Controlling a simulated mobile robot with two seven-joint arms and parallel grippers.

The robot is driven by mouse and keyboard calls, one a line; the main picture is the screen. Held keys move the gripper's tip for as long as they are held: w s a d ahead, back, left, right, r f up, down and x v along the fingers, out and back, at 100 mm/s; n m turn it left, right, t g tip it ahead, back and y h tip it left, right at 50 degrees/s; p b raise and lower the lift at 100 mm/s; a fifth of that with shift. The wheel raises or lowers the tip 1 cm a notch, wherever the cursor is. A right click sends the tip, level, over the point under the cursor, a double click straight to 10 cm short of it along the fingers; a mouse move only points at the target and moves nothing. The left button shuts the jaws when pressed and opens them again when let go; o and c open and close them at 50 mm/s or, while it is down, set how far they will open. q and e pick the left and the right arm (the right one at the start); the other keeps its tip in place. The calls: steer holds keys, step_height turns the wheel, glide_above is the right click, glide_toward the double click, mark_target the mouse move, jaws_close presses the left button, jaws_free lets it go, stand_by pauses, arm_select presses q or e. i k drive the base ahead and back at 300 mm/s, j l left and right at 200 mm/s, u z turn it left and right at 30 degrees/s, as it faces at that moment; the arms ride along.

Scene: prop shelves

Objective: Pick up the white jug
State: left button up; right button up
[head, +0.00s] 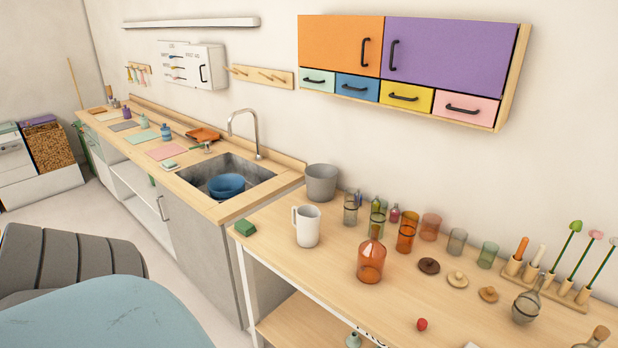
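The white jug (309,227) stands upright on the wooden table in the middle of the head view. Its handle points left. Neither of my grippers shows in the head view, and nothing is holding the jug.
The wooden table (330,279) also bears several glasses behind the jug, a grey pot (321,182), brown and tan lids and a rack (545,282). A sink (226,180) with a blue bowl is at left. A grey ribbed shape (75,258) fills the lower left.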

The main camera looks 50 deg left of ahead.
mark_target(308, 215)
steer(key=u, duration=1.7)
